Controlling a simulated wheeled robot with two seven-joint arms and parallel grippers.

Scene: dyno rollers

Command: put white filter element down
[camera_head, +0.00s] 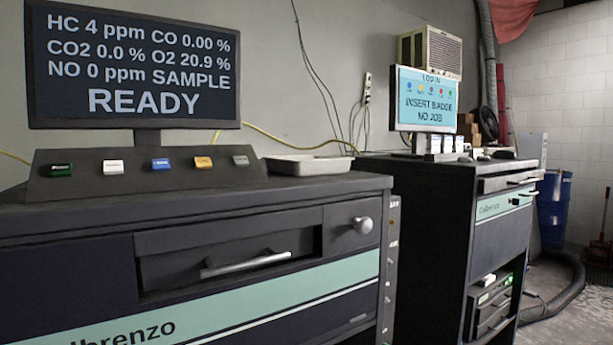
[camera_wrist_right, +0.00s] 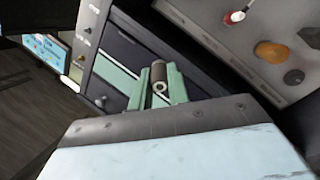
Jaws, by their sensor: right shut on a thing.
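In the right wrist view, my right gripper (camera_wrist_right: 160,92) has green fingers that are shut on a small hollow cylinder, the filter element (camera_wrist_right: 158,73). Its side looks dark grey-brown there, with a paler ring at the near end, rather than clearly white. It is held in the air, with the front of a dark cabinet behind it. I cannot tell how far it is from any surface. Neither gripper nor the filter element shows in the head view, and my left gripper is in no view.
A shallow metal tray (camera_head: 307,165) sits on the near cabinet's dark top (camera_head: 340,184), beside a button console (camera_head: 145,180) under a monitor (camera_head: 133,65). A second cabinet (camera_head: 430,230) stands to the right. The wrist view shows an orange round thing (camera_wrist_right: 271,52) on a grey surface.

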